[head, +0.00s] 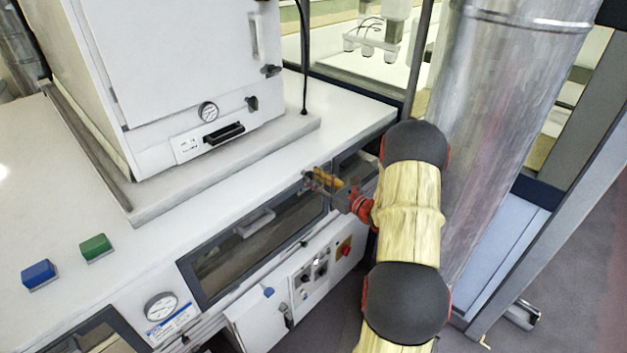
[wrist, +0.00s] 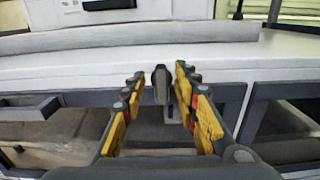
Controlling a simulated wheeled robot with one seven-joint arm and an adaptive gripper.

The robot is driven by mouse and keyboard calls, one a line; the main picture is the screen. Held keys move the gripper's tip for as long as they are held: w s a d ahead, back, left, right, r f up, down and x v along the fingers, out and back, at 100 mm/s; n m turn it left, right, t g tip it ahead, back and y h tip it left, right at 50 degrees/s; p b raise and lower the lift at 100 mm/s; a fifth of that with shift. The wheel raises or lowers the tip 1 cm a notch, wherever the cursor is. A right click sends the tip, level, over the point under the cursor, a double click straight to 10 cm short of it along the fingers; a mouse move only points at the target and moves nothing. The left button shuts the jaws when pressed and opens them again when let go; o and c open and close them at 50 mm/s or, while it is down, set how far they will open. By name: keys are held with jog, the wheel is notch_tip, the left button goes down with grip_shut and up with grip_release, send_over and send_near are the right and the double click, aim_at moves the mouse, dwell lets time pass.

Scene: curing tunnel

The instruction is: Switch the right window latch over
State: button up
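A dark grey latch (wrist: 161,84) stands upright on the dark window frame, near the middle of the wrist view. My gripper (wrist: 160,77) is open, its yellow fingers on either side of the latch. A gap shows on both sides, so I see no clear contact. In the head view my gripper (head: 322,181) is at the upper right corner of the long window (head: 225,265), just below the white worktop edge. The latch cannot be made out there.
A white oven (head: 190,75) stands on the worktop (head: 165,250). A large metal duct (head: 500,110) rises close to the right of my arm. A control panel (head: 318,270) lies below.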

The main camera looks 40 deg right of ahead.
jog(key=shift+c, duration=1)
grip_shut()
jog(key=shift+m, duration=0.3)
jog(key=m+p, duration=0.2)
jog(key=m, duration=0.4)
jog(key=shift+d+f+p, duration=0.1)
jog(key=shift+p, duration=0.3)
jog(key=m+p, duration=0.2)
jog(key=m, duration=0.3)
jog(key=shift+f+m+p, duration=0.1)
jog(key=shift+m+p, duration=0.2)
jog(key=shift+m, duration=0.1)
jog(key=m+p, duration=0.2)
jog(key=m, duration=0.3)
jog(key=shift+d+f, duration=0.1)
jog(key=shift+w+m, duration=0.1)
jog(key=shift+m, duration=0.2)
